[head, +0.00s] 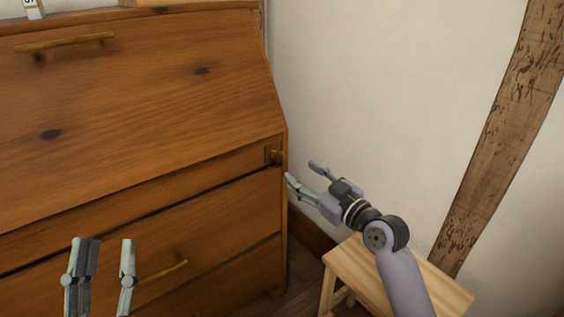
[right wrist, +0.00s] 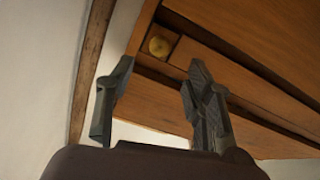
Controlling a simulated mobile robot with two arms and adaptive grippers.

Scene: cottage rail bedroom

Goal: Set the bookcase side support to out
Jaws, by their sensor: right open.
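The bookcase (head: 150,110) is a brown wooden piece with a sloped front panel above drawers. Its side support (head: 262,158) seems to be the small square end piece with a brass knob (head: 278,156) at the right edge, below the sloped panel. The knob also shows in the right wrist view (right wrist: 159,45), beyond my fingertips. My right gripper (head: 302,171) is open and empty, just right of the knob and apart from it; it also shows in the right wrist view (right wrist: 158,75). My left gripper (head: 101,243) is open and empty in front of the lower drawers.
A light wooden stool (head: 345,265) stands below my right arm, near the wall. A timber post (head: 500,130) runs up the white wall (head: 390,90). Brass handles sit on the sloped panel (head: 65,42) and a lower drawer (head: 163,271).

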